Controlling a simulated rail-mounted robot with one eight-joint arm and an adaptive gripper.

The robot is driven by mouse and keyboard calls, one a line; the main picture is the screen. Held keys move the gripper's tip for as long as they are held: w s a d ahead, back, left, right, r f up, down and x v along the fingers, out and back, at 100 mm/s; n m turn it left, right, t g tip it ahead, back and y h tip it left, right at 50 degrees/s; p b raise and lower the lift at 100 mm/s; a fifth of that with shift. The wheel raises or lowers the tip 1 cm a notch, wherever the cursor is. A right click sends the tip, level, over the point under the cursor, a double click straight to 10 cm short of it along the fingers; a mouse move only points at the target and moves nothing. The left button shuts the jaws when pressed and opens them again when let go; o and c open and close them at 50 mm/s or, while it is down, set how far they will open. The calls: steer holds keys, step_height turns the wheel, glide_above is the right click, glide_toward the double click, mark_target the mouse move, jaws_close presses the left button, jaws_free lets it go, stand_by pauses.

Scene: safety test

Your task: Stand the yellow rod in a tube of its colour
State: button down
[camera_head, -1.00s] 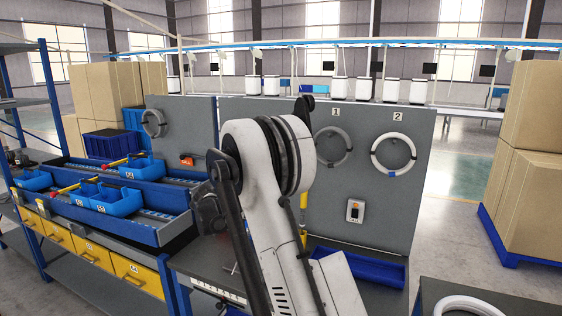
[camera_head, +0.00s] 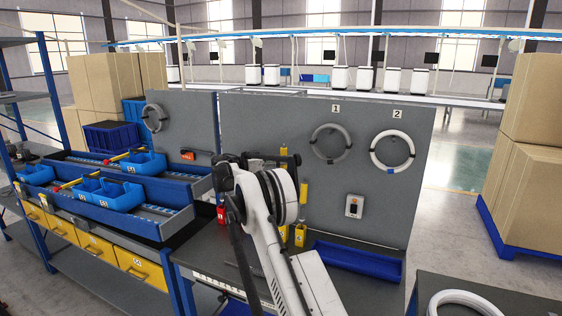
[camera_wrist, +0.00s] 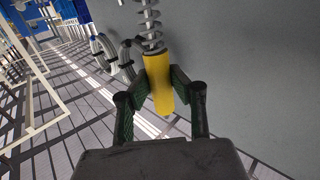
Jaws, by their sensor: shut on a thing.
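A yellow rod (camera_wrist: 158,86) with a grey spring-like part beyond it is between the two dark fingers of my gripper (camera_wrist: 160,77) in the wrist view. The gripper is shut on it. In the head view a small yellow piece (camera_head: 283,151) shows just behind the top of my arm, probably part of the held rod; the fingers are mostly hidden there. Two yellow tubes (camera_head: 300,235) (camera_head: 284,234) stand low on the bench, partly hidden by my arm. Another yellow piece (camera_head: 303,193) shows above the right one. A red tube (camera_head: 221,213) stands left of my arm.
A grey panel (camera_head: 370,215) with rings numbered 1 and 2 rises behind the bench. A blue tray (camera_head: 358,260) lies right of the tubes. Blue bins (camera_head: 120,195) and a shelf stand at the left. Boxes (camera_head: 540,110) are at the right.

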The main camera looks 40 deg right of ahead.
steer(key=shift+r+p, duration=0.25)
steer(key=shift+p, duration=0.95)
steer(key=shift+f+p, duration=0.1)
steer(key=shift+p, duration=0.4)
steer(key=shift+f+b, duration=0.3)
steer(key=shift+f, duration=2)
step_height(320, 180, down, 9)
steer(key=b, duration=0.7)
steer(key=shift+f, duration=0.15)
